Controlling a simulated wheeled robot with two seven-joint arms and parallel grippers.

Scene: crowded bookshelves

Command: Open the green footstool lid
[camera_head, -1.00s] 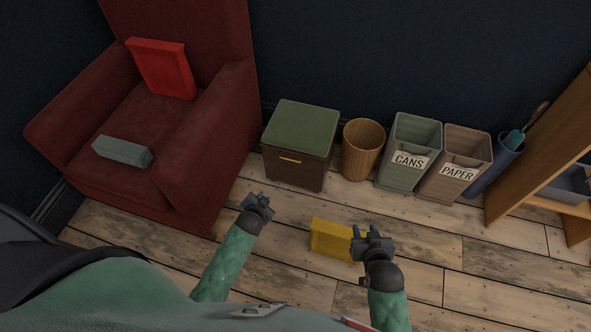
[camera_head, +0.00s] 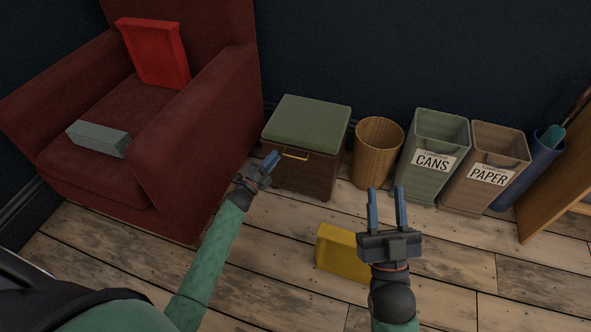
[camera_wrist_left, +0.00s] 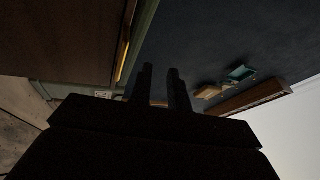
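The footstool has a green padded lid (camera_head: 306,119), lying flat and closed on a brown box (camera_head: 310,177). A gold handle (camera_head: 295,156) is on its front. My left gripper (camera_head: 273,157) is just left of the handle, seemingly in front of the box's left front corner; I see no contact. In the left wrist view its two fingers (camera_wrist_left: 161,70) stand apart with nothing between them, and the handle (camera_wrist_left: 124,48) runs close to the left finger. My right gripper (camera_head: 385,188) is open and empty above the floor, its fingers pointing toward the bins.
A red armchair (camera_head: 190,130) stands left, holding a red book (camera_head: 157,55) and a grey-green block (camera_head: 97,139). A wicker basket (camera_head: 377,150), cans bin (camera_head: 430,150), paper bin (camera_head: 480,165) and blue bin (camera_head: 533,165) stand right. A yellow block (camera_head: 342,252) lies on the floor.

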